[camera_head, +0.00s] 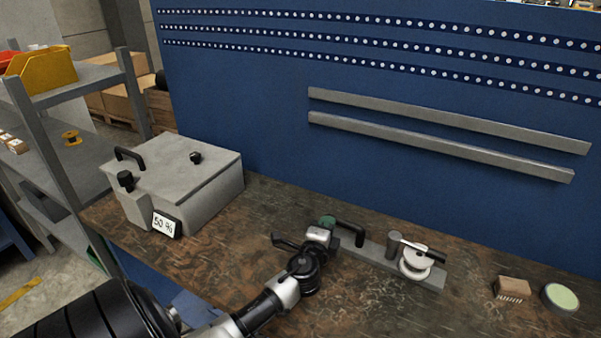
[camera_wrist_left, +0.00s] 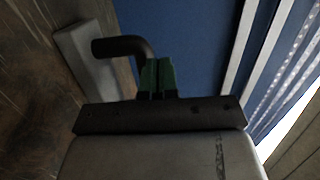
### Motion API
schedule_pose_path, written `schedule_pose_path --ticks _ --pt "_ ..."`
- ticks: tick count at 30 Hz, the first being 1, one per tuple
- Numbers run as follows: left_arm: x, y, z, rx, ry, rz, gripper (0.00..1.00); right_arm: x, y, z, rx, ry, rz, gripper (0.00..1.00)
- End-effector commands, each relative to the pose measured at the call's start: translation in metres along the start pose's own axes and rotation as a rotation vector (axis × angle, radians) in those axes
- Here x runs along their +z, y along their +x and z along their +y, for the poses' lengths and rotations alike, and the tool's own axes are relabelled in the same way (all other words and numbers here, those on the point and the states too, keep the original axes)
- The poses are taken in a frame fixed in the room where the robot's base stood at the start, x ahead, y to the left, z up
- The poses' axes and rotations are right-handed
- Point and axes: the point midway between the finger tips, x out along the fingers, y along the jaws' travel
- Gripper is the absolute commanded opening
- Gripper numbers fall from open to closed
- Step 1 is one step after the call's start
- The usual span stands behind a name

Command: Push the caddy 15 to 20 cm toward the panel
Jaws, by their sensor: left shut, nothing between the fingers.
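The caddy is a long grey base (camera_head: 428,281) on the workbench, with a black handle (camera_head: 352,232) at its left end and a grey post (camera_head: 393,245) and white spool-like part (camera_head: 416,263) to the right. My left gripper (camera_head: 327,221) is shut and empty, its green fingertips at the caddy's left end beside the handle. In the left wrist view, the fingertips (camera_wrist_left: 158,74) are together next to the black handle (camera_wrist_left: 122,46); I cannot tell whether they touch it. The blue panel (camera_head: 270,130) stands upright behind the caddy. My right gripper is not in view.
A grey box (camera_head: 190,175) with a "50 %" display (camera_head: 166,225) stands on the workbench (camera_head: 215,262) at left. A small brown block (camera_head: 512,289) and a round pale-green-topped item (camera_head: 561,297) lie at right. Bench shows between caddy and panel.

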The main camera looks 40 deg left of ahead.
Motion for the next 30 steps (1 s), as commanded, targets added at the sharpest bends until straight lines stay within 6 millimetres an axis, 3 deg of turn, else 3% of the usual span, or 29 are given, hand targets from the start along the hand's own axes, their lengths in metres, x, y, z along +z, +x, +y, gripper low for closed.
schedule_pose_path --ticks 1,7,9,30 --pt "0.0 0.0 -0.02 -0.003 0.001 0.002 0.0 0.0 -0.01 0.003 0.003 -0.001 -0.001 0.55" --pt "0.0 0.0 -0.069 -0.004 0.002 0.003 0.0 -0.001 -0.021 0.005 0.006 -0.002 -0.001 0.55" --pt "0.016 0.015 -0.057 0.0 0.007 -0.002 0.0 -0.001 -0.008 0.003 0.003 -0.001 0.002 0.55" --pt "0.134 0.133 -0.059 -0.001 0.003 -0.003 0.0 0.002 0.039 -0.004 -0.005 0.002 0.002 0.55"
